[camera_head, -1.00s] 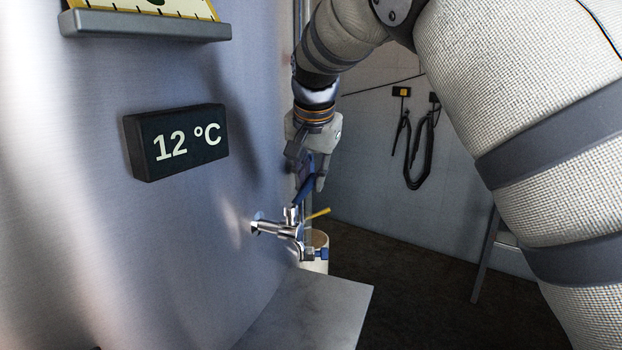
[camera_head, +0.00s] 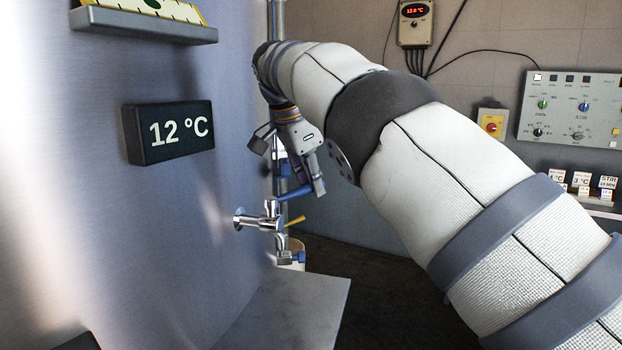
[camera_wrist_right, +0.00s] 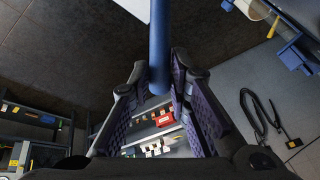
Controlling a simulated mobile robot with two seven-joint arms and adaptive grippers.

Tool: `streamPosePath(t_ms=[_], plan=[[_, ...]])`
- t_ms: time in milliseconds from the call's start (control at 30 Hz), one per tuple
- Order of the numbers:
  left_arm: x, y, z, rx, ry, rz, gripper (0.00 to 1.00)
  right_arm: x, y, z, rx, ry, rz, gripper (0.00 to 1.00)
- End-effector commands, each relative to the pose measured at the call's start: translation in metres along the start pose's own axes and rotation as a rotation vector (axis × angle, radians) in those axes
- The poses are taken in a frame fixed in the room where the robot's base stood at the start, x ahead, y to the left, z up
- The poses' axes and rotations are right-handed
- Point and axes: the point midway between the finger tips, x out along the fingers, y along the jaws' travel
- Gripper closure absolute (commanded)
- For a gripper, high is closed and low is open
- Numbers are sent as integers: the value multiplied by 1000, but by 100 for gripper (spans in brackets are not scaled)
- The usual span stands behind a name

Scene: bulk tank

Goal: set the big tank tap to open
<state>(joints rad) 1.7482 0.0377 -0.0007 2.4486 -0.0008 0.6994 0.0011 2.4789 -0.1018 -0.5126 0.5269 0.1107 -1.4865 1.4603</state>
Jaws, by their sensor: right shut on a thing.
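The big tank tap (camera_head: 268,222) is a chrome fitting on the steel tank wall. Its blue lever (camera_head: 293,194) slants out to the right and slightly up from the top of the tap. My right gripper (camera_head: 312,187) reaches down to the lever's outer end from above. In the right wrist view the blue lever (camera_wrist_right: 160,45) runs down between the two fingers of my right gripper (camera_wrist_right: 160,82), which are shut on its end. The arm and fingers partly hide the contact in the head view. My left gripper is not in view.
A display (camera_head: 168,132) reading 12 °C is on the tank wall (camera_head: 120,240). A yellow handle (camera_head: 295,221) and a small blue-handled fitting (camera_head: 297,257) sit by the tap. A grey ledge (camera_head: 290,305) lies below. A control panel (camera_head: 570,108) is on the back wall.

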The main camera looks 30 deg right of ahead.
Motion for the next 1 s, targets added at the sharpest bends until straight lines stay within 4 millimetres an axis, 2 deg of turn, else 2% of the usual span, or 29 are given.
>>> streamPosePath(t_ms=[400, 1000], plan=[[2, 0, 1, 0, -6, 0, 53, -3, 15, 1, 169, 38, 70, 100], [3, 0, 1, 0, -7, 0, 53, -4, 17, 2, 197, 43, 81, 100]])
